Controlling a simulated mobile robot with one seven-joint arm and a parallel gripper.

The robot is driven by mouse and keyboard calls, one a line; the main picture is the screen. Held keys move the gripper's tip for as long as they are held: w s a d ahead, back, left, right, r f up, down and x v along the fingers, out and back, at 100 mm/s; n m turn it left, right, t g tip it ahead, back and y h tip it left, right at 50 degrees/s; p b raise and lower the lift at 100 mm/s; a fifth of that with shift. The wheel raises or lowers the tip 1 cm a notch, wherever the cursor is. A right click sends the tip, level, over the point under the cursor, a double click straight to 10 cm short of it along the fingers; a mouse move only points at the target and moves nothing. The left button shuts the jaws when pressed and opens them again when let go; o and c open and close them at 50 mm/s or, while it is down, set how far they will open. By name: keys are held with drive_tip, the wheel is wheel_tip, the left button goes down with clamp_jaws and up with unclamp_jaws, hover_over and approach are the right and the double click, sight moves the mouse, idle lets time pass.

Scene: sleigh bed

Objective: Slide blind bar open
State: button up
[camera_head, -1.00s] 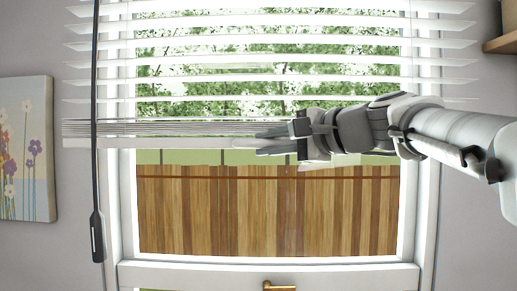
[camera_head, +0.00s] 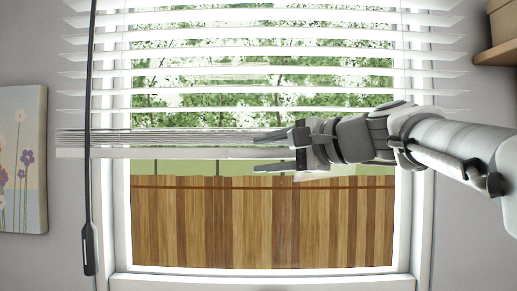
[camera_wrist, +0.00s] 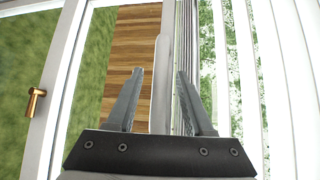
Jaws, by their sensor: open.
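The blind bar (camera_head: 105,152) is the white bottom rail of the window blind, with slats stacked tightly on top of it. It hangs level across the middle of the window. My gripper (camera_head: 260,153) is at the right part of the bar, with one finger above the bar's level and one below. In the wrist view my gripper (camera_wrist: 159,74) is open, and the bar (camera_wrist: 161,80) runs between its two fingers. No finger clearly touches it. My gripper hides the bar's right end in the head view.
Spread slats (camera_head: 260,55) hang above the bar. A dark wand (camera_head: 88,180) hangs at the left. A flower picture (camera_head: 22,160) is on the left wall, and a shelf (camera_head: 496,53) is at the upper right. A brass handle (camera_wrist: 36,100) shows in the wrist view.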

drive_tip(key=b+v, duration=0.3)
drive_tip(key=v, duration=1.3)
drive_tip(key=shift+s, duration=0.3)
drive_tip(key=shift+d, duration=0.15)
drive_tip(key=s+f+n+g+h+b, duration=0.1)
drive_tip(key=s+f+n+g+h, duration=0.1)
drive_tip(key=f, duration=1.3)
drive_tip(key=s+f+n+g+h, duration=0.2)
drive_tip(key=s+f+n+h, duration=0.3)
drive_tip(key=f, duration=0.9)
drive_tip(key=s+f+n+g+h+b, duration=0.1)
drive_tip(key=s+f+n+g+h, duration=0.1)
drive_tip(key=f, duration=1.3)
drive_tip(key=shift+s+f+n+h+b, duration=0.35)
drive_tip(key=shift+s+n+h, duration=0.6)
drive_tip(key=shift+h, duration=0.25)
